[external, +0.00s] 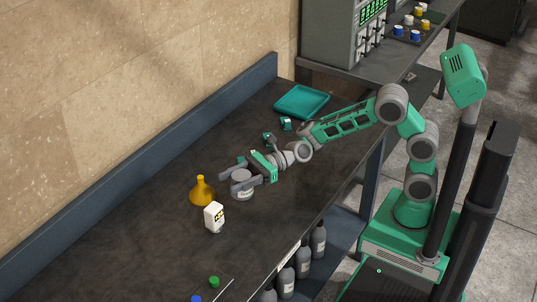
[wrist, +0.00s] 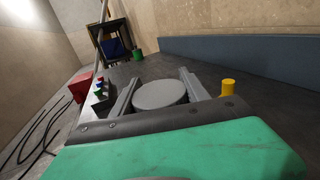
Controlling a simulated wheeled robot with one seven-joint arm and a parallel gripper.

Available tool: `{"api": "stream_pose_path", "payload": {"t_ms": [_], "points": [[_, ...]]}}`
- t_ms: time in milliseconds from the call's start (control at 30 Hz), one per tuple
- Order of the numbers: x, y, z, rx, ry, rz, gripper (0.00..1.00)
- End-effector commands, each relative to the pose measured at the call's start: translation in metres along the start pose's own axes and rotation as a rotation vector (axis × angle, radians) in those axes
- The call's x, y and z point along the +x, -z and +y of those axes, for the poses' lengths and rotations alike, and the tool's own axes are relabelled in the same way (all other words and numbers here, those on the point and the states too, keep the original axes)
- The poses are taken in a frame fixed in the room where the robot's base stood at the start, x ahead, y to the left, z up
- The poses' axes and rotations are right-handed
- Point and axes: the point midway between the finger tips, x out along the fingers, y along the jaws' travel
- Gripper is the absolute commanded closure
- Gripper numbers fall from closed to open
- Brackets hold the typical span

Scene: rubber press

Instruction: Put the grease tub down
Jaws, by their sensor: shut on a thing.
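The grease tub (external: 242,192) is a short round tub with a grey lid and a pale label. It stands upright between the fingers of my gripper (external: 235,175) over the middle of the dark worktop (external: 130,240). In the wrist view its round grey lid (wrist: 160,95) sits between the two grey fingers of my gripper (wrist: 160,78), which is shut on the tub. The tub's base is low, at or just above the worktop; I cannot tell if it touches. The tub's side is hidden in the wrist view.
A blue-grey upstand (external: 150,180) runs along the back.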

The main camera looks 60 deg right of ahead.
Motion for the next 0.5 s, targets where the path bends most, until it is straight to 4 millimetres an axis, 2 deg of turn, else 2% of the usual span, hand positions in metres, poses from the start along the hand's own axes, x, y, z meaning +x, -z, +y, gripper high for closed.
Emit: {"api": "stream_pose_path", "payload": {"t_ms": [67, 267, 400, 500], "points": [[0.010, 0.014, -0.006, -0.002, -0.001, -0.003, 1.00], [0.023, 0.032, -0.013, -0.003, -0.001, -0.004, 1.00], [0.022, 0.056, -0.013, -0.001, 0.000, -0.004, 1.00], [0.022, 0.057, -0.013, -0.005, 0.000, -0.006, 1.00]]}}
